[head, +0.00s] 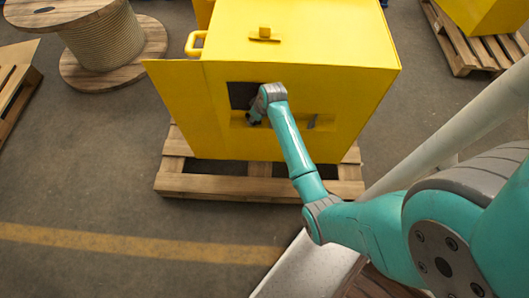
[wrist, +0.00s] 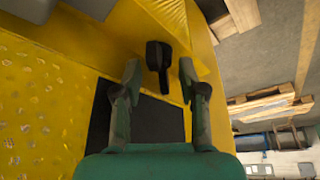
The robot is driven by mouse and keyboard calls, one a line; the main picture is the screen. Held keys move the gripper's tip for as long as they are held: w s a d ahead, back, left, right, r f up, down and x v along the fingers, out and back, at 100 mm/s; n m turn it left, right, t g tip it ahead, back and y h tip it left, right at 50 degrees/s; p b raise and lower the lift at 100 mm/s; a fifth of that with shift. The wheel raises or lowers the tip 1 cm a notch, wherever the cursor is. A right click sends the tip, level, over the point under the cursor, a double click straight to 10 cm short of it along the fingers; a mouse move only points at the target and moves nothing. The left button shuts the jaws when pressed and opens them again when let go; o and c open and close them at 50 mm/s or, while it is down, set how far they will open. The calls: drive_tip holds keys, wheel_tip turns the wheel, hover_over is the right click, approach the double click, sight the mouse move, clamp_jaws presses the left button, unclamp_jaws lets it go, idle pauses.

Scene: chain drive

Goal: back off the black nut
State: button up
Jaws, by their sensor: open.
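A yellow machine housing (head: 300,40) has a dark opening (head: 240,93) in its front. My gripper (head: 254,119) is at this opening, small and partly hidden by my wrist in the head view. In the wrist view my gripper (wrist: 159,72) has its two fingers spread apart with nothing held between them. A small black part (wrist: 158,58), seemingly the black nut, shows against the yellow surface in the gap between the fingertips. Its exact shape and depth are hard to tell. A dark panel (wrist: 162,118) lies behind the fingers. In the head view the nut cannot be made out.
A yellow flap (head: 180,100) stands out at the housing's left side. The housing sits on a wooden pallet (head: 215,187). A wooden cable reel (head: 92,40) stands at back left. Another pallet (head: 480,50) is at the upper right. The floor at front left is clear.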

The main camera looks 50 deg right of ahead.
drive_tip(key=m, duration=0.2)
drive_tip(key=m+h, duration=0.1)
drive_tip(key=shift+w+a+m+h, duration=0.1)
drive_tip(key=shift+a+m+h, duration=0.1)
drive_tip(key=shift+m+h, duration=0.15)
drive_tip(key=m+g+h, duration=0.1)
drive_tip(key=m, duration=0.3)
drive_tip(key=shift+w+a, duration=0.1)
drive_tip(key=shift+a, duration=0.05)
drive_tip(key=m+g, duration=0.1)
drive_tip(key=m, duration=0.2)
drive_tip(key=m+g+h, duration=0.1)
drive_tip(key=m, duration=0.2)
drive_tip(key=shift+w+a+m+h, duration=0.1)
drive_tip(key=shift+w+m+h, duration=0.1)
drive_tip(key=shift+m+h, duration=0.05)
drive_tip(key=shift+a+r, duration=0.15)
drive_tip(key=shift+r, duration=0.1)
drive_tip(key=v, duration=1)
drive_tip(key=s+a+f+n+t, duration=0.45)
drive_tip(key=s+a+f, duration=0.35)
drive_tip(key=s, duration=0.2)
drive_tip(key=s+a+r+n+t+y, duration=0.2)
drive_tip(key=s+a+n, duration=0.3)
drive_tip(key=s, duration=0.7)
drive_tip(key=shift+a+t, duration=0.75)
drive_tip(key=shift+a, duration=0.3)
